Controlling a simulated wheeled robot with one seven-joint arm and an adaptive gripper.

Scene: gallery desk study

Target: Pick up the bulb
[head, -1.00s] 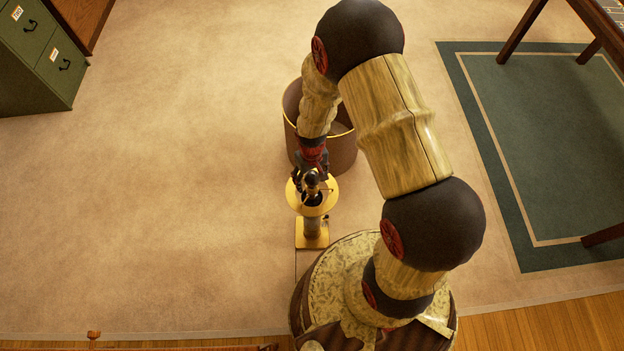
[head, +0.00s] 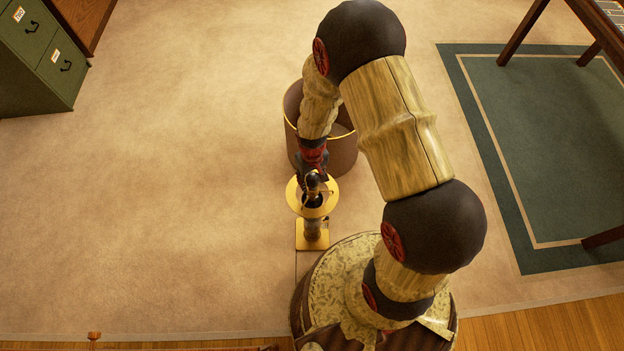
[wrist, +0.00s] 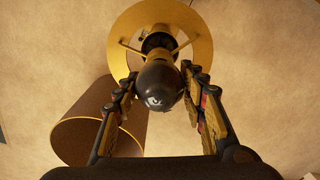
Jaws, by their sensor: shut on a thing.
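The bulb (wrist: 160,86) is dark and round, with a small pale mark on its end. In the wrist view it sits between the two fingers of my gripper (wrist: 163,84), which is shut on it. Behind it in that view are the yellow ring and spokes of a lamp-like stand (wrist: 206,50). In the head view my gripper (head: 313,188) is over the yellow ring of the stand (head: 297,207), and the bulb is hard to make out there. I cannot tell whether the bulb is clear of the stand's socket.
A brown open bin (head: 340,155) with a yellow rim stands just behind the stand. A green filing cabinet (head: 45,60) is at the upper left. A green rug (head: 540,130) with dark table legs lies at the right. The carpet (head: 180,180) at the left is clear.

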